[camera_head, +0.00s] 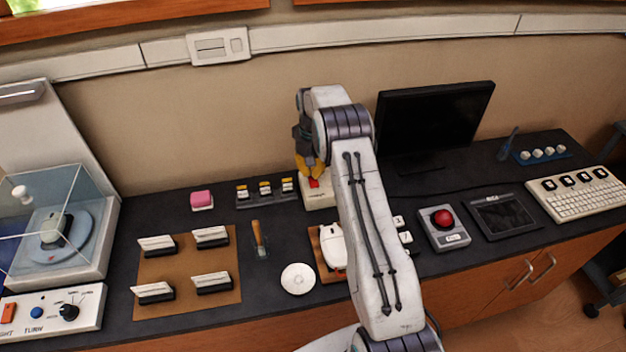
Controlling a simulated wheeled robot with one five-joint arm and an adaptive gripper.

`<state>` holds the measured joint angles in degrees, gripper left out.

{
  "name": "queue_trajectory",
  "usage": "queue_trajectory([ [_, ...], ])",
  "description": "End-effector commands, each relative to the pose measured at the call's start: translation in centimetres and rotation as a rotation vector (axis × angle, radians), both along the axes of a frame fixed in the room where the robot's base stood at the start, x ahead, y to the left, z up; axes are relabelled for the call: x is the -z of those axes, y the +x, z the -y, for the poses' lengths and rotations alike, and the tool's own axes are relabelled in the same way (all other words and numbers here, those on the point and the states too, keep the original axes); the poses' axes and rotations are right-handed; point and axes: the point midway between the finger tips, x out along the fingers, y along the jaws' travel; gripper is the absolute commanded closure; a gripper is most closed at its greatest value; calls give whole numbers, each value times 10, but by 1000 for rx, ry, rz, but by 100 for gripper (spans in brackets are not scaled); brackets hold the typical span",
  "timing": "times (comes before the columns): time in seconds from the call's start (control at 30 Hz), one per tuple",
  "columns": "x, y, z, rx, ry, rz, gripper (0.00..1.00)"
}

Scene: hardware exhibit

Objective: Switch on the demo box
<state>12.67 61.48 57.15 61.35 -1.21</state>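A small cream box with a red switch (314,183) on top stands at the back of the dark counter and appears to be the demo box (318,201); no readable label shows on it. My arm hides part of its right side. My gripper (312,173) points down right over the box, its yellow fingertips close to the red switch. I cannot tell whether they touch it or how the switch is set. No object shows between the fingertips, and the gap between them is unclear.
A grey box with a red button (443,218) and a dark tablet (503,214) lie right of my arm, below a black monitor (434,119). Left are a small switch row (267,193), a pink block (202,199), a brown mat (187,270) and a control panel (52,312).

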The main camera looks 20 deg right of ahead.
Motion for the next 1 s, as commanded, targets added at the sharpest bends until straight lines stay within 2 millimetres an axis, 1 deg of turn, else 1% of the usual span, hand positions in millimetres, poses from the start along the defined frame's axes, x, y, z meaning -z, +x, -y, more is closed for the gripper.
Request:
queue_trajectory([
  [1.0,15,-1,0,0,0,-2,100],
])
